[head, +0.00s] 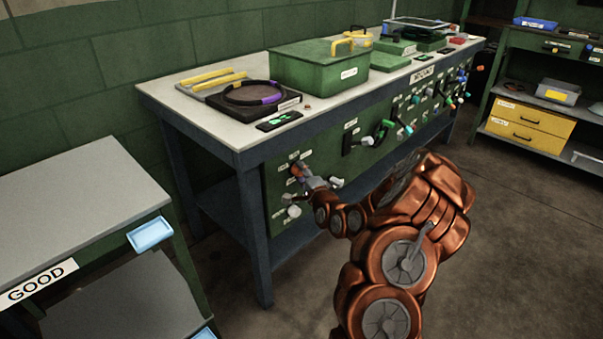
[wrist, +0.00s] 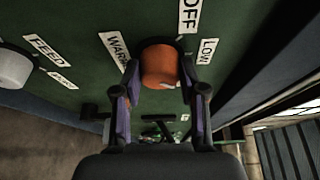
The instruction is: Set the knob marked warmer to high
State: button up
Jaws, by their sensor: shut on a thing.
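The orange warmer knob (wrist: 160,66) sits on the green front panel in the wrist view, beside a label (wrist: 115,50) that reads "WARM" before my finger covers the rest. An OFF label (wrist: 187,14) and a LOW label (wrist: 208,51) are up and right of it. A small pale mark shows at the knob's lower right; no high label is readable. My gripper (wrist: 159,82) is shut on the knob, one finger on each side. In the head view, my gripper (head: 316,183) is at the panel's near end, partly hiding the knob (head: 298,170).
A white knob (wrist: 14,68) with a FEED label (wrist: 46,46) is at the left in the wrist view. More levers and knobs (head: 383,131) run along the panel. A green box (head: 310,75) stands on the bench top. A GOOD-labelled shelf (head: 70,205) is at left.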

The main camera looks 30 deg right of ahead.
jog(key=shift+r+m+g, duration=0.1)
jog(key=shift+m+g, duration=0.2)
jog(key=shift+m, duration=0.3)
jog(key=o, duration=1.1)
jog(key=shift+s+a+r, duration=0.1)
jog(key=shift+s+a, duration=0.1)
jog(key=shift+s, duration=1)
jog(key=shift+s+a+r, duration=0.1)
jog(key=shift+s+a, duration=0.05)
jog(key=shift+s, duration=1.1)
jog(key=shift+s+a+r, duration=0.1)
jog(key=shift+s+a, duration=0.1)
jog(key=shift+s, duration=1)
jog(key=shift+f, duration=0.1)
